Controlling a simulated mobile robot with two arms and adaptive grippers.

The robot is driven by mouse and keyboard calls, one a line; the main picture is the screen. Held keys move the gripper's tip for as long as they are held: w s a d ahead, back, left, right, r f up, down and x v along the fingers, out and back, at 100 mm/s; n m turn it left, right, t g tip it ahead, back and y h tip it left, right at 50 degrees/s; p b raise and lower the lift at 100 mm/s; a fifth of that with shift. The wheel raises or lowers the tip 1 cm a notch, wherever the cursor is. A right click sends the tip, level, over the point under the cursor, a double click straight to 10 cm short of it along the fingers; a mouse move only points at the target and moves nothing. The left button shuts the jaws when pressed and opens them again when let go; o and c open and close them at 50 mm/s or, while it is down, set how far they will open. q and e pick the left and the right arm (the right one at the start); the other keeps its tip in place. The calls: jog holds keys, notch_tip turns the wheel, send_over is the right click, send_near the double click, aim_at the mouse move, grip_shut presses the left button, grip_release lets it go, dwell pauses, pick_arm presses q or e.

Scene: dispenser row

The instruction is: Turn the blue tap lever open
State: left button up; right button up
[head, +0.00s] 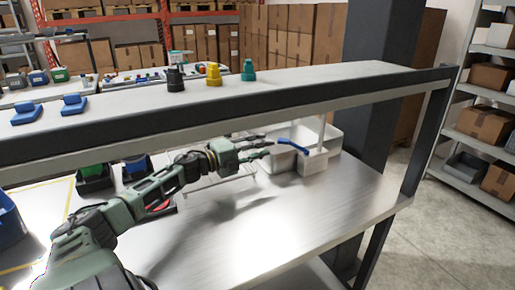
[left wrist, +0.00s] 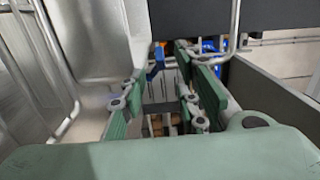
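The blue tap lever (head: 292,146) sticks out to the left from the top of a small white box-shaped dispenser (head: 313,163) on the metal table. In the left wrist view the blue lever (left wrist: 155,62) shows near the tip of the left-hand finger. My left gripper (head: 266,148) reaches in under the shelf from the left. Its two green fingers are apart with nothing held between them. Its tips are just left of the lever's free end; whether they touch it I cannot tell. My right gripper is in neither view.
A raised shelf (head: 230,112) crosses above my arm, with black, yellow and teal knobs on top. A dark post supports the shelf at right. The table front (head: 270,225) is clear.

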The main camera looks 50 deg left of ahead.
pick_arm(q)
jog(key=shift+s+a+r, duration=0.1)
jog(key=shift+s+r, duration=0.05)
jog(key=shift+s, duration=0.45)
jog(key=shift+c, duration=0.2)
jog(key=shift+d, duration=0.2)
jog(key=shift+c, duration=0.9)
jog(key=shift+h, duration=0.5)
jog(key=s+d, duration=0.1)
jog(key=s+d+f, duration=0.1)
jog(key=s, duration=0.1)
jog(key=s+d, duration=0.1)
jog(key=d, duration=0.1)
jog(key=shift+s+d+f, duration=0.1)
jog(key=shift+s+f, duration=0.05)
jog(key=shift+f, duration=0.1)
grip_shut()
jog(key=s+y, duration=0.1)
jog(key=s, duration=0.4)
jog(key=a+x, duration=0.3)
jog(key=x, duration=1)
jog(key=shift+w+d+r, duration=0.3)
jog(key=shift+w+d, duration=0.1)
jog(key=shift+d, duration=0.1)
